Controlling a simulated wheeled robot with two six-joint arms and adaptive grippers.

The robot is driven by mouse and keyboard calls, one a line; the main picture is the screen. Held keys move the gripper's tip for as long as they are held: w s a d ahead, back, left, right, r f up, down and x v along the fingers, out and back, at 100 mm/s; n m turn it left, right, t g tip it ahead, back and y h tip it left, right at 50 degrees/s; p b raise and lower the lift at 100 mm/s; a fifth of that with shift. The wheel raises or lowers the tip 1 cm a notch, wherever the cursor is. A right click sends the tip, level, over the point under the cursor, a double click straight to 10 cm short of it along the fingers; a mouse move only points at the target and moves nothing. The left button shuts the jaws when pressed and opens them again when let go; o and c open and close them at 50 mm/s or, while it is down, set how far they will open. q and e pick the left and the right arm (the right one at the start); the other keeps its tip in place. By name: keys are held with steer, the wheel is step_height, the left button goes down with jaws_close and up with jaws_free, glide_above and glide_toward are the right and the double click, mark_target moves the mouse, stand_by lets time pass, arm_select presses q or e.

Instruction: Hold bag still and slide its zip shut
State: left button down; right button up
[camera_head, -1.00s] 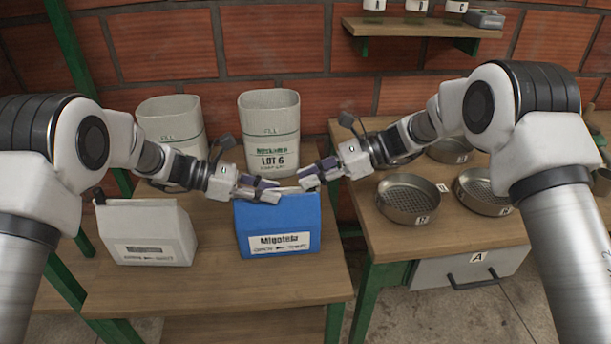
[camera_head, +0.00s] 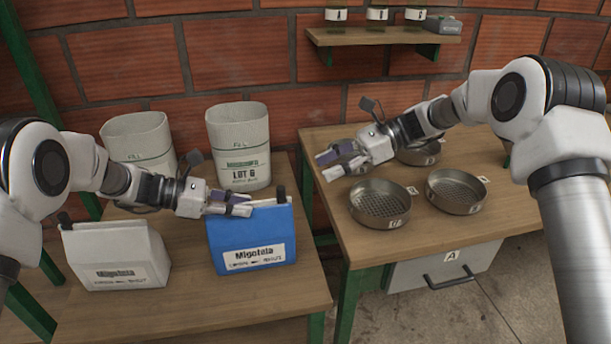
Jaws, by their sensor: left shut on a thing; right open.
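The blue bag (camera_head: 226,258) stands upright on the left table, with a white label on its front. A dark zip tab (camera_head: 281,193) stands at the right end of its pale top edge. My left gripper (camera_head: 246,205) is shut on the left part of the blue bag's top edge and hides some of it. My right gripper (camera_head: 325,166) is open and empty, up and to the right of the bag, apart from it. A white bag (camera_head: 117,245) stands to the left, with a dark tab at the left end of its top.
Round sieves (camera_head: 380,203) sit on the right table (camera_head: 420,228). A shelf (camera_head: 375,36) holds jars. A gap separates the tables.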

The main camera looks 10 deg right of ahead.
arm_select(q)
steer(key=shift+f, duration=0.25)
arm_select(e)
steer(key=shift+d+r, duration=0.15)
steer(key=shift+d, duration=0.3)
arm_select(q)
steer(key=c, duration=1)
jaws_free()
steer(key=shift+o, duration=0.3)
steer(key=shift+w, duration=0.1)
arm_select(e)
steer(key=shift+w, duration=0.1)
